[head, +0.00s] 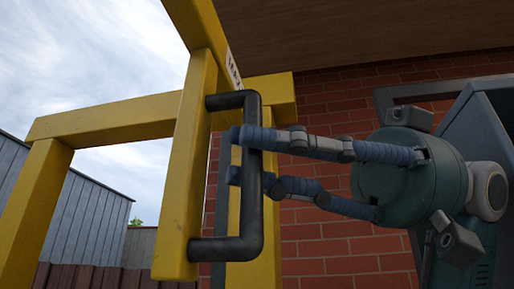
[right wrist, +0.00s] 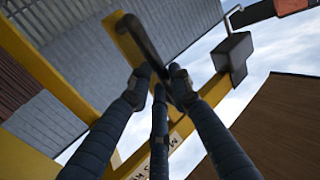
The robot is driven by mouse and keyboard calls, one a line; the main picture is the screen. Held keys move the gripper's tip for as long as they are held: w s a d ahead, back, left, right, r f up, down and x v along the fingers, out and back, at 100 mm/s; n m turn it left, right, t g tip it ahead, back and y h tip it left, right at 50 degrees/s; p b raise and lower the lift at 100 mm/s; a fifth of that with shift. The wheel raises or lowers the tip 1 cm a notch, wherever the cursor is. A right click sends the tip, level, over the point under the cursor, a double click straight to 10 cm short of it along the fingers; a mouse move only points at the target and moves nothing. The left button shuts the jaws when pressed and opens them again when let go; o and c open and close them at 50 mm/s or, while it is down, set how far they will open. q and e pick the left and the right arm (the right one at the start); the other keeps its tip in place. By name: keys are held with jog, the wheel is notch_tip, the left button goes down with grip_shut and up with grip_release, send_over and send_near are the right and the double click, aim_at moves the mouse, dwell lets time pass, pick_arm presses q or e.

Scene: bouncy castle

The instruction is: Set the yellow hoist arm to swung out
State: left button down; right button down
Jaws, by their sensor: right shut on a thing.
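The yellow hoist arm (head: 202,25) runs in from the top of the head view, with a yellow post (head: 177,190) hanging down from it. A black D-shaped handle (head: 246,220) is fixed to the post's right side. My right gripper (head: 240,155) comes in from the right and is shut on the upright bar of the handle. In the right wrist view the fingers close around the black handle (right wrist: 142,38), and the yellow arm (right wrist: 190,118) with lettering passes behind them. How far the arm is swung I cannot tell. My left gripper is in neither view.
A yellow frame (head: 105,120) stands behind at the left. A red brick wall (head: 330,245) is behind the handle, under a brown overhang (head: 370,30). A grey block with a hook (right wrist: 232,52) hangs in the right wrist view. A grey fence (head: 85,220) is at the far left.

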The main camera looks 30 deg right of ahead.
jog(key=shift+r, duration=0.15)
jog(key=c, duration=1.6)
grip_release()
jog(key=shift+d, duration=0.1)
jog(key=shift+o, duration=0.2)
jog(key=shift+s+d, duration=0.1)
notch_tip(320, 180, up, 10)
